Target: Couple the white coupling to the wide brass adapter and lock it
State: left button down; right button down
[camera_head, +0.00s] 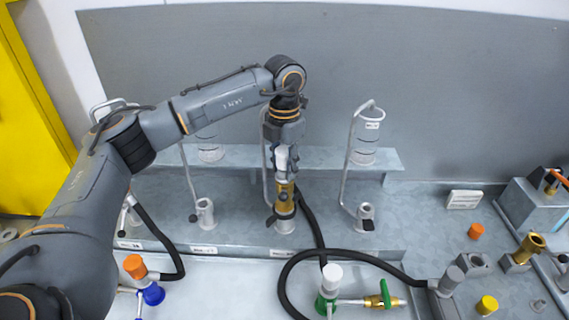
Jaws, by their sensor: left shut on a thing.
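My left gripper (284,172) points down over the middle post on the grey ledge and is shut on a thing. A pale, whitish piece (282,158) shows between its fingers; it may be the white coupling, but the fingers hide much of it. Directly below is a brass fitting (285,195) with a dark band, upright on the post (285,226); it may be the wide brass adapter. I cannot tell whether the two are joined or locked. A black hose (309,215) runs down from beside the gripper. My right gripper is not in view.
Similar posts stand left (205,212) and right (366,214), with bent tubes and clear cylinders behind. In front are a white-capped green fitting (329,284), a green-handled brass valve (384,299) and a looped hose. Another brass fitting (530,246) and loose caps lie right.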

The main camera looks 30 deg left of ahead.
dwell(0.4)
pick_arm(q)
jog(key=shift+f, duration=0.3)
dwell(0.4)
jog(key=c, duration=0.8)
grip_release()
notch_tip(320, 180, up, 10)
jog(key=p, duration=0.6)
